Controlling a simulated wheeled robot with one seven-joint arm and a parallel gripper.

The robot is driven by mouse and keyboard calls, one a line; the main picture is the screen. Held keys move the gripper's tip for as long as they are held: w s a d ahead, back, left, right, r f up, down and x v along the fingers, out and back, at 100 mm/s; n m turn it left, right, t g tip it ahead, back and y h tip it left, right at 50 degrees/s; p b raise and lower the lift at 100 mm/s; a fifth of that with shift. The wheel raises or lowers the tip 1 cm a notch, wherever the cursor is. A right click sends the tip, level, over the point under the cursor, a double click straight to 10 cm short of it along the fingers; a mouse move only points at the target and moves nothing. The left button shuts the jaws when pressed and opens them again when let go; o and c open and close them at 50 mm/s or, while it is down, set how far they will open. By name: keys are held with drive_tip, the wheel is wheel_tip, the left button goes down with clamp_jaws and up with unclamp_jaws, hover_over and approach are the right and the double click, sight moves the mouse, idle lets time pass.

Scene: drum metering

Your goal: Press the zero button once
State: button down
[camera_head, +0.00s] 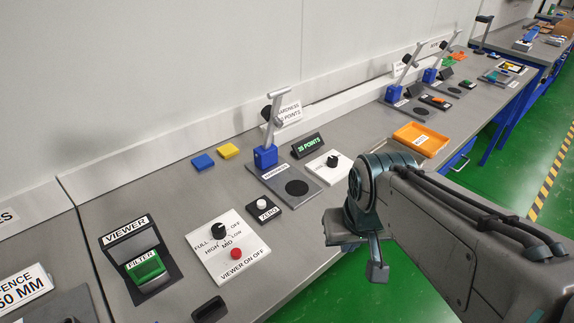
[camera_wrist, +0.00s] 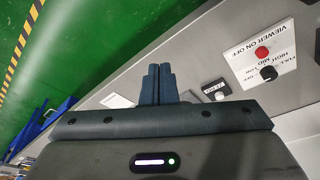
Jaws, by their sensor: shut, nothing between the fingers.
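The zero button (camera_head: 262,204) is a white round cap on a small black box with a ZERO label, on the grey bench in the head view. The black zero box also shows in the wrist view (camera_wrist: 213,90), just right of my fingers and partly hidden by my gripper body. My gripper (camera_head: 377,272) is shut and empty. In the head view it appears to the right of the button, past the bench's front edge, apart from the box. Its closed fingertips (camera_wrist: 158,69) also show in the wrist view.
A white viewer panel (camera_head: 221,262) with a black knob and red button lies left of the zero box. The hardness stand (camera_head: 266,157), its black display (camera_head: 308,146) and a white knob plate (camera_head: 327,167) stand behind and right. An orange tray (camera_head: 421,139) lies farther along.

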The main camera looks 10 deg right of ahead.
drive_tip(key=m+t+y+p, duration=0.4)
drive_tip(key=m+y+p, duration=0.35)
drive_tip(key=m, duration=1.05)
hover_over(265, 204)
wheel_tip(265, 204, down, 2)
drive_tip(key=shift+h, duration=0.45)
drive_tip(key=shift+f, duration=0.15)
wheel_tip(265, 204, down, 8)
drive_tip(key=b, duration=0.6)
drive_tip(key=shift+r, duration=0.2)
drive_tip(key=shift+f+b, duration=0.5)
drive_tip(key=shift+b, duration=0.2)
